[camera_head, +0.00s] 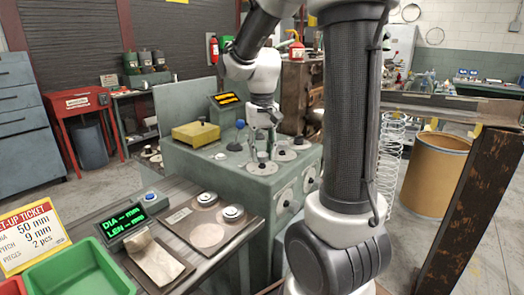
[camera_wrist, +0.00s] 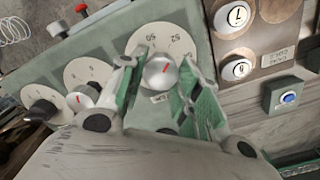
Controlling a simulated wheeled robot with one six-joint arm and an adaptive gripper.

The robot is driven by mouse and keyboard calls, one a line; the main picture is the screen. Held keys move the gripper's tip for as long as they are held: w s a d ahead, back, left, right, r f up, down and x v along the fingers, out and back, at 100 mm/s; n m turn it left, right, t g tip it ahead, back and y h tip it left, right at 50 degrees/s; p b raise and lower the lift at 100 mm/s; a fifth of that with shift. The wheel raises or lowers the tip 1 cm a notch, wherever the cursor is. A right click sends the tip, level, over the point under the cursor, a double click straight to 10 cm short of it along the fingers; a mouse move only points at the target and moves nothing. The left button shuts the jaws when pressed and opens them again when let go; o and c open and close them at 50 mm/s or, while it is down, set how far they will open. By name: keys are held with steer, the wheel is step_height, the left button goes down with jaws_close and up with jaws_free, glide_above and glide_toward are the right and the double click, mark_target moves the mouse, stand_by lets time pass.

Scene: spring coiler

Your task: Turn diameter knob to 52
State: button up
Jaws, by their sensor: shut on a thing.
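In the head view my gripper (camera_head: 263,152) is over the machine's top and largely hides this knob.
Other dials (camera_wrist: 80,98) sit close by on the machine. A yellow box (camera_head: 196,134) is behind left. In front are a plate with two round knobs (camera_head: 208,199), a DIA/LEN display (camera_head: 125,222) with dashes, a green tray (camera_head: 80,272) and a set-up ticket (camera_head: 33,236) reading 50 mm.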

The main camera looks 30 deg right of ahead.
mark_target(261, 153)
steer(key=o, duration=1)
steer(key=shift+o, duration=0.2)
step_height(261, 153, up, 12)
steer(key=s+a+f+n+t, duration=0.1)
steer(key=s+f+n+t, duration=0.1)
steer(key=s, duration=0.6)
steer(key=s+a+f+n+t, duration=0.1)
steer(key=s+a+f+t, duration=0.1)
steer(key=s, duration=0.7)
steer(key=shift+a+f+n, duration=0.15)
steer(key=shift+f+n, duration=0.25)
steer(key=shift+f, duration=0.35)
